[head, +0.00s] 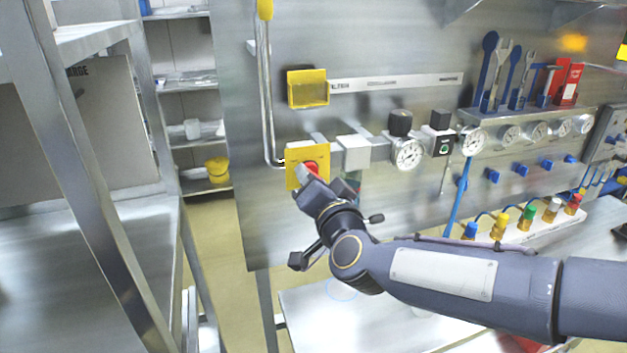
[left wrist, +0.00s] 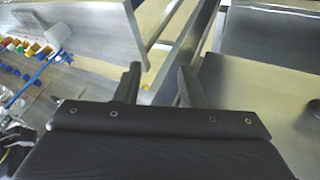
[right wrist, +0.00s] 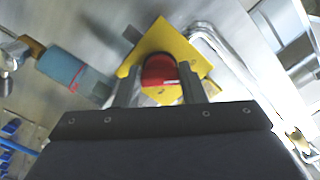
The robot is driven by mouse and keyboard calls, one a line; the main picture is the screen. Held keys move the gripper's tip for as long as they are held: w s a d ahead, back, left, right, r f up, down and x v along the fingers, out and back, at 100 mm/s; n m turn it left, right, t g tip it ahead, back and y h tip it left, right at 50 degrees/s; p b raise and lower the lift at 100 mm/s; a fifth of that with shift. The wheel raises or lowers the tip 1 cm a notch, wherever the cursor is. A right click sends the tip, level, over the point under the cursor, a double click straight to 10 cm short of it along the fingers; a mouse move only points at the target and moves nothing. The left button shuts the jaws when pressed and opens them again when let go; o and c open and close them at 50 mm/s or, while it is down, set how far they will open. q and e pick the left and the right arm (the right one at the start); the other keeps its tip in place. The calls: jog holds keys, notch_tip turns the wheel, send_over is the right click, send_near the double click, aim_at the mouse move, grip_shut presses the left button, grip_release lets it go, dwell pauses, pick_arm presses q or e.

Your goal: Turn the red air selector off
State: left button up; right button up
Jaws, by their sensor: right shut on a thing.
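The red air selector (head: 311,167) sits on a yellow square plate (head: 293,153) on the left part of the upright steel panel. My right gripper (head: 306,178) is at the selector, its fingers covering part of it. In the right wrist view the red knob (right wrist: 159,70) lies between the two fingertips (right wrist: 158,90), in front of the yellow plate (right wrist: 185,45), and the gripper is shut on it. My left gripper (left wrist: 158,85) shows only in the left wrist view, with its two fingers apart and nothing between them.
A pressure gauge (head: 407,153) and fittings sit right of the selector. A bent metal pipe (head: 266,100) runs down to its left. Tools stand on a ledge (head: 530,113) at upper right. A steel rack (head: 100,230) stands at left.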

jog(key=shift+f, duration=0.1)
jog(key=o, duration=1)
jog(key=b+v, duration=0.1)
jog(key=v, duration=0.7)
jog(key=s+d+f+n+g+h, duration=0.1)
jog(key=s+d+f+n+g, duration=0.2)
jog(key=s+d+f+g, duration=0.8)
jog(key=s+d+f, duration=0.7)
jog(key=s+f, duration=0.1)
jog(key=s, duration=0.3)
jog(key=shift+f+g+h, duration=0.3)
jog(key=shift+h, duration=0.1)
